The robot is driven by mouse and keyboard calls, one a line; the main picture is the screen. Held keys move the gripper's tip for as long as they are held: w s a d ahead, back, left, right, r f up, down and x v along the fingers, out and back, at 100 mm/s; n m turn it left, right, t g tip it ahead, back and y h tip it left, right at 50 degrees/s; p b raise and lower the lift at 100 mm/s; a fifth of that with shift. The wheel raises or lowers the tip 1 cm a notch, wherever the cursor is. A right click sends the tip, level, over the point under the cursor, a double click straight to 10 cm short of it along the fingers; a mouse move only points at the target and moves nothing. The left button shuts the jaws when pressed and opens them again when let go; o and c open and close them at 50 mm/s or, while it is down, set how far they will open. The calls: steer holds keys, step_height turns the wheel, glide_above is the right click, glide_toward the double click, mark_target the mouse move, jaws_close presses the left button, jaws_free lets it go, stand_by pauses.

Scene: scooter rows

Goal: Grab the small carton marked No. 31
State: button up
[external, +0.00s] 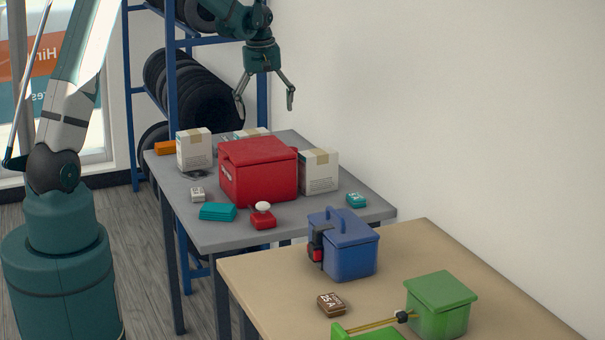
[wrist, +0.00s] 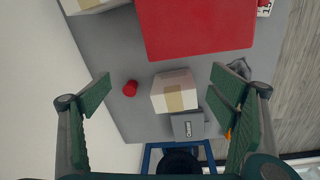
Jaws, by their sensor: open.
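My gripper (external: 264,99) is open and empty, above the far end of the grey table, behind the red box. In the wrist view its open fingers (wrist: 160,110) frame a taped carton (wrist: 174,92), with a gap to either side. I cannot read No. 31 on any carton. A small white carton (external: 197,194) with dark print lies near the grey table's left edge. A small teal carton (external: 356,200) lies near its right corner. A small brown carton (external: 331,303) with white print lies on the tan table.
A red lidded box (external: 258,170) stands mid-table between larger white cartons (external: 194,149) (external: 319,172). A blue toolbox (external: 343,245) and a green box (external: 441,305) stand on the tan table. A blue tyre rack (external: 171,80) is behind. A wall borders the right.

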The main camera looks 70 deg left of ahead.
mark_target(251, 132)
steer(key=a+f+n, duration=0.1)
steer(key=a+f, duration=0.1)
steer(key=a, duration=0.1)
steer(key=a+f+n+p, duration=0.1)
steer(key=a+f, duration=0.2)
steer(key=a, duration=0.1)
steer(key=s+a+f+n+g, duration=0.1)
steer(key=a+f, duration=0.1)
steer(key=a, duration=0.2)
steer(key=shift+f+h+p, duration=0.3)
steer(key=shift+f+p, duration=0.05)
steer(key=shift+p, duration=0.05)
steer(key=shift+f, duration=1.3)
steer(key=shift+w+a+f, duration=0.15)
steer(key=shift+f, duration=2.45)
steer(key=c, duration=1.1)
